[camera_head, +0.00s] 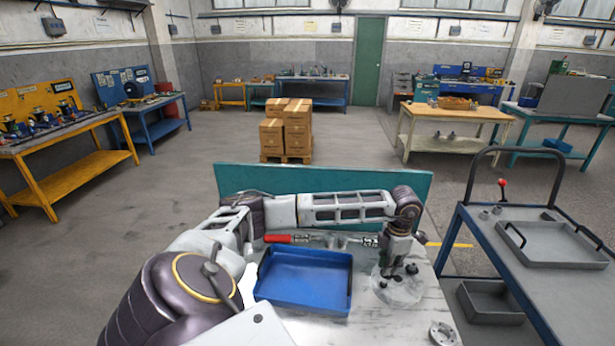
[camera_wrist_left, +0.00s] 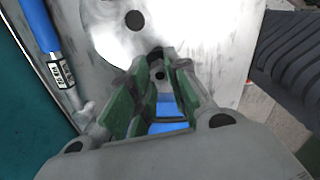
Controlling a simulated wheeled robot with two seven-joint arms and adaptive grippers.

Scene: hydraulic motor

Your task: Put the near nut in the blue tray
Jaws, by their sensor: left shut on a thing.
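My left gripper (camera_head: 393,270) points down over a round pale metal plate (camera_head: 400,292), right of the blue tray (camera_head: 306,277). Its fingers (camera_wrist_left: 160,82) are close together, with a small dark thing, seemingly the near nut (camera_wrist_left: 160,75), between the tips; they hide much of it. A dark spot, seemingly the same nut, shows beside the fingertips (camera_head: 383,284). Another dark round piece (camera_head: 411,268) is on the plate to the right and also shows in the left wrist view (camera_wrist_left: 135,20). The blue tray looks empty. My right gripper is not in view.
A red-handled tool (camera_head: 278,238) lies behind the tray, before an upright teal panel (camera_head: 400,184). A round metal part (camera_head: 443,334) sits at the near right of the table. A cart (camera_head: 490,225) with a grey tray (camera_head: 556,243) stands to the right.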

